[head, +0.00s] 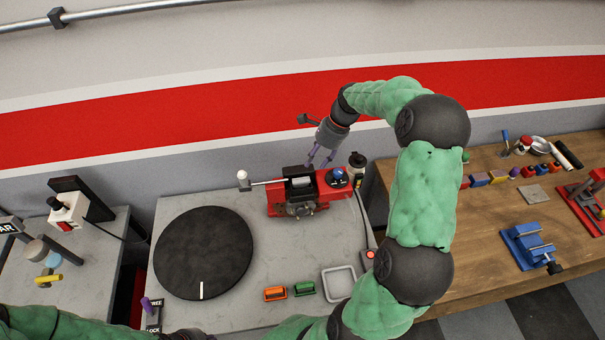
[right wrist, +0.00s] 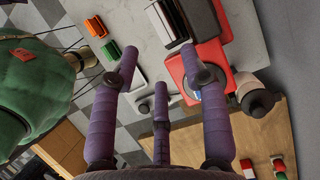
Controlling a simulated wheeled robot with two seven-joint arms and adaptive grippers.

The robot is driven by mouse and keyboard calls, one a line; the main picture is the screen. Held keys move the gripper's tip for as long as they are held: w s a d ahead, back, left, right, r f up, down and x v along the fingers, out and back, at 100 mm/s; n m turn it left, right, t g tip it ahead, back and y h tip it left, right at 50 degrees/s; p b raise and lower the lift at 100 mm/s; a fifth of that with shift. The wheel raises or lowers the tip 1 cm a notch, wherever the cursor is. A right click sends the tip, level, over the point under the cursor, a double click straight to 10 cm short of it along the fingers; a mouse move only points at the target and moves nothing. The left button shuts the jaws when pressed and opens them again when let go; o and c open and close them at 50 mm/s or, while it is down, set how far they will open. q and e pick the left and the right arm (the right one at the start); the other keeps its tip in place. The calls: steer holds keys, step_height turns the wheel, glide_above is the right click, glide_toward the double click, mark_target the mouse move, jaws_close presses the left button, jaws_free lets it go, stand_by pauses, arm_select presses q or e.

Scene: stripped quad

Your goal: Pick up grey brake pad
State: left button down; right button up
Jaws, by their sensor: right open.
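I cannot single out a grey brake pad for certain. A pale grey block (head: 301,183) sits in the dark holder on top of the red machine (head: 338,189); it may be the pad. In the right wrist view a pale grey piece (right wrist: 166,24) shows in that holder. My right gripper (head: 320,163) is open and empty, above and behind the machine's right part. Its purple fingers (right wrist: 159,68) are spread in the right wrist view, with nothing between them. My left arm shows at the bottom left; its gripper is mostly cut off by the lower edge.
A black turntable (head: 203,252) lies left of the machine. An orange block (head: 274,293), a green block (head: 304,289) and a grey tray (head: 324,285) are at the front. A black-topped bottle (head: 356,167) stands close to my right gripper. The wooden bench (head: 478,234) holds blue and red vises.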

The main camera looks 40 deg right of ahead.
mark_target(302, 181)
steer(key=p+x, duration=0.1)
steer(key=x, duration=0.9)
steer(key=shift+a+f, duration=0.25)
steer(key=shift+f, duration=0.05)
jaws_close()
